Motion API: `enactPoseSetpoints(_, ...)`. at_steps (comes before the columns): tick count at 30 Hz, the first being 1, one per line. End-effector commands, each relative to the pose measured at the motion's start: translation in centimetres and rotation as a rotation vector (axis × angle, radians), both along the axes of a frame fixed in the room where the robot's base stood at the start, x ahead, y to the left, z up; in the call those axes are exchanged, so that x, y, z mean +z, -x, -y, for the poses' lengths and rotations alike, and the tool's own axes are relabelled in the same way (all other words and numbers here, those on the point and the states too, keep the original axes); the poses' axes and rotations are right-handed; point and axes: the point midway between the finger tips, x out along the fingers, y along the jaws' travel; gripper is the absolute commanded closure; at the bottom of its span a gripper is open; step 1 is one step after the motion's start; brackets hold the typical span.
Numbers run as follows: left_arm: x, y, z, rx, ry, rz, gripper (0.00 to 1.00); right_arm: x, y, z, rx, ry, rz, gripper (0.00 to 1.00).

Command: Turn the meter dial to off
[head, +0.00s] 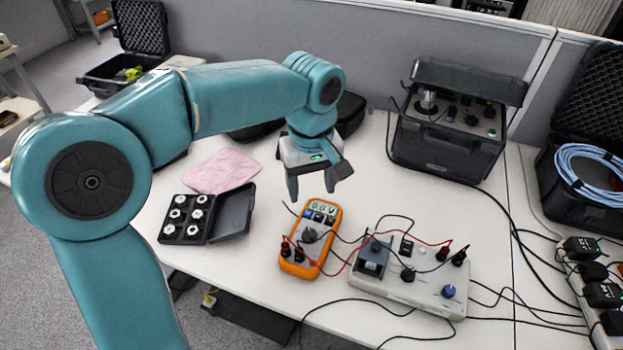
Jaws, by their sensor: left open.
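An orange multimeter (327,262) lies on the white table near its front edge. Its dark round dial (309,235) sits below a small lit display (323,208); the dial's setting is too small to read. Red and black leads plug into its lower end. My left gripper (319,197) hangs above the table just behind the meter's display end, fingers pointing down, apart and empty. It does not appear to touch the meter. My right gripper is not in view.
A grey control box (425,287) with knobs and leads lies right of the meter. An open case of hex nuts (188,218) and a pink cloth (222,172) lie left. A black instrument case (446,142) stands behind right. Loose cables cross the front right.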

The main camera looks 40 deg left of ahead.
Motion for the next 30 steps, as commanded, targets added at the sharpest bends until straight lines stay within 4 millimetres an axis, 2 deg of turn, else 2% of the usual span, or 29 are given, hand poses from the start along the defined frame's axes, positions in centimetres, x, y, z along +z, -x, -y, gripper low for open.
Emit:
enactPoseSetpoints(10,0.2,0.0,0.0,-0.008,0.0,0.0,0.37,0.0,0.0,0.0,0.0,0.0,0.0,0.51)
enactPoseSetpoints(13,0.2,0.1,0.0,-0.097,-0.001,-0.008,0.37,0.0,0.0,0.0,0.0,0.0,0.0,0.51)
enactPoseSetpoints(17,0.8,0.9,-0.4,-0.408,0.0,-0.048,0.37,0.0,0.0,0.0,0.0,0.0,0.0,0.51)
enactPoseSetpoints(20,2.0,1.0,-1.0,-0.725,0.011,-0.068,0.37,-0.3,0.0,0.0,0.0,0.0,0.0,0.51)
enactPoseSetpoints(23,2.3,0.9,-1.5,-1.039,0.024,-0.076,0.37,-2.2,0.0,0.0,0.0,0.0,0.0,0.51)
enactPoseSetpoints(27,1.9,0.6,-1.9,-1.434,0.035,-0.059,0.37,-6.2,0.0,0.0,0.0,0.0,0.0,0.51)
enactPoseSetpoints(30,1.1,0.1,-1.9,-1.563,0.02,-0.028,0.37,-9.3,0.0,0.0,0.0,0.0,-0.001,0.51)
